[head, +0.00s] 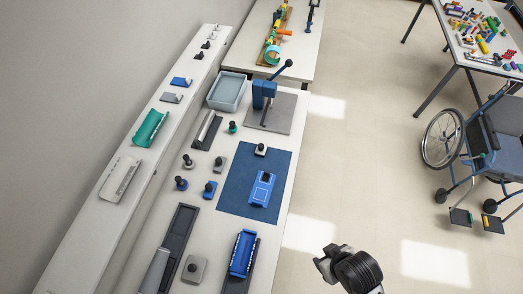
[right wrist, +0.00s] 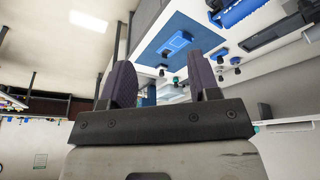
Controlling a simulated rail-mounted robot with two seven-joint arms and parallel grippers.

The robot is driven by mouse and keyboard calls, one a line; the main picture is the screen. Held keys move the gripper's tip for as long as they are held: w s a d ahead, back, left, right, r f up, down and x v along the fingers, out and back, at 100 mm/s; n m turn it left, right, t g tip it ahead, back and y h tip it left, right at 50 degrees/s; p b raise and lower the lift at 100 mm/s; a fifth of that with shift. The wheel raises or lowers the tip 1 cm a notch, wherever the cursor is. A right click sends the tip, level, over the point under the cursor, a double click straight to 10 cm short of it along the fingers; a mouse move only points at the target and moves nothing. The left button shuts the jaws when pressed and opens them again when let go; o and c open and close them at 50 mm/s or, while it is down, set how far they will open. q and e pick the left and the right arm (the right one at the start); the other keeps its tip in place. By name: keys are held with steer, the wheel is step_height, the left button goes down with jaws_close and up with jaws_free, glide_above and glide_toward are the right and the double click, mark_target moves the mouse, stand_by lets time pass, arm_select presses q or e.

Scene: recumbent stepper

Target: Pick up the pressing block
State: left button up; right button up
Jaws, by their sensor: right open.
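Several small blocks with black knobs stand on the white table; I cannot tell for certain which is the pressing block. One pale knobbed block (head: 260,151) stands on the blue mat (head: 235,190), near its far edge. A blue piece with a dark top (head: 262,188) sits on the same mat and also shows in the right wrist view (right wrist: 175,43). My right gripper (head: 328,260) is beyond the table's right edge, over the floor, apart from everything. Its two fingers (right wrist: 162,82) are spread with nothing between them. My left gripper is out of view.
Left of the mat stand other knobbed blocks (head: 181,183) and a dark tray (head: 180,235). A blue holder (head: 242,254) lies near the front. A lever press (head: 264,92) and grey bin (head: 227,92) stand behind. A wheelchair (head: 490,145) is far right; the floor between is clear.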

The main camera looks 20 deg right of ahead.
steer(key=shift+o, duration=0.2)
steer(key=o, duration=0.8)
steer(key=shift+d, duration=0.15)
